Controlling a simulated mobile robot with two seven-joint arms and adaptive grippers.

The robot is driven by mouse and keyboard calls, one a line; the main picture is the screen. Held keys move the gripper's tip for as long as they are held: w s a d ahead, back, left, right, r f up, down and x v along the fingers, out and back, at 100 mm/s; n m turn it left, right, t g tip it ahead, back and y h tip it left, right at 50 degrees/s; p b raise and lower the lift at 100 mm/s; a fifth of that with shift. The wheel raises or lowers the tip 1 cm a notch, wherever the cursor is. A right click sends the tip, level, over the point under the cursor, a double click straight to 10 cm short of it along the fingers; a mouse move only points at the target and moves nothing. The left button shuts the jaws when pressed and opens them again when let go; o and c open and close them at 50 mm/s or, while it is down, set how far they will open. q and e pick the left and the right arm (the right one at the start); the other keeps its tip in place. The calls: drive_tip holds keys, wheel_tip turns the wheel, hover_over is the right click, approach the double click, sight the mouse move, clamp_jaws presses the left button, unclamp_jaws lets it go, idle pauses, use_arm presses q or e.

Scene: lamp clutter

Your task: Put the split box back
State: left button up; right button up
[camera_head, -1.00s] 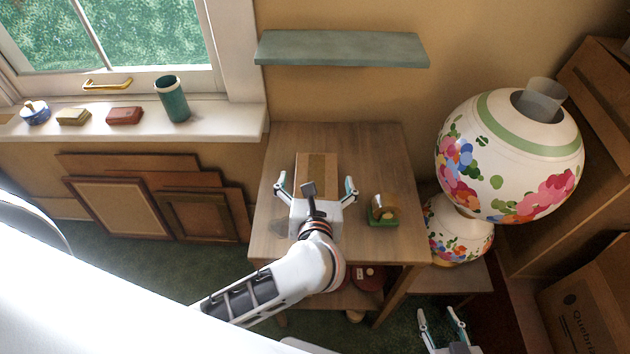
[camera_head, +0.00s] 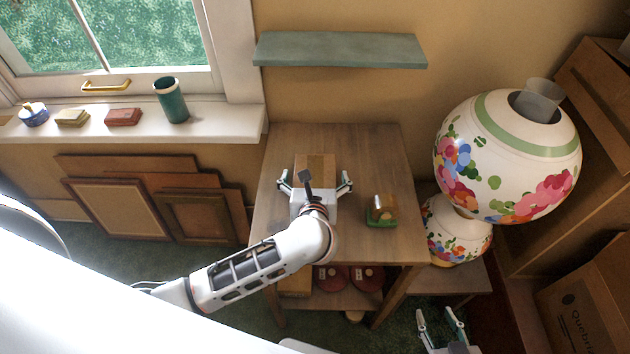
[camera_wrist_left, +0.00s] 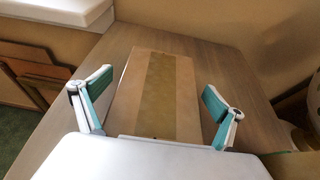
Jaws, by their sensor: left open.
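A brown cardboard box (camera_head: 316,166) with a tan tape strip down its middle lies on the wooden table; I take it to be the split box. In the left wrist view the box (camera_wrist_left: 158,90) lies lengthwise ahead, its near end hidden by my gripper body. My left gripper (camera_head: 315,180) is open, its two fingers on either side of the box. In the left wrist view gaps show between the box and both fingers. Whether the box is split cannot be seen. My right gripper (camera_head: 437,316) is open and empty at the bottom edge, away from the table.
A small gold and green object (camera_head: 381,211) stands on the table (camera_head: 385,150) right of the box. A large flowered lamp (camera_head: 505,160) stands farther right. A green shelf (camera_head: 340,50) hangs bare above. A green cup (camera_head: 171,100) and small items line the windowsill. Frames lean below.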

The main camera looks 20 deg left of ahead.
use_arm(q)
drive_tip(key=shift+c, duration=0.4)
drive_tip(key=c, duration=1.3)
drive_tip(key=shift+r, duration=0.1)
drive_tip(key=c, duration=0.4)
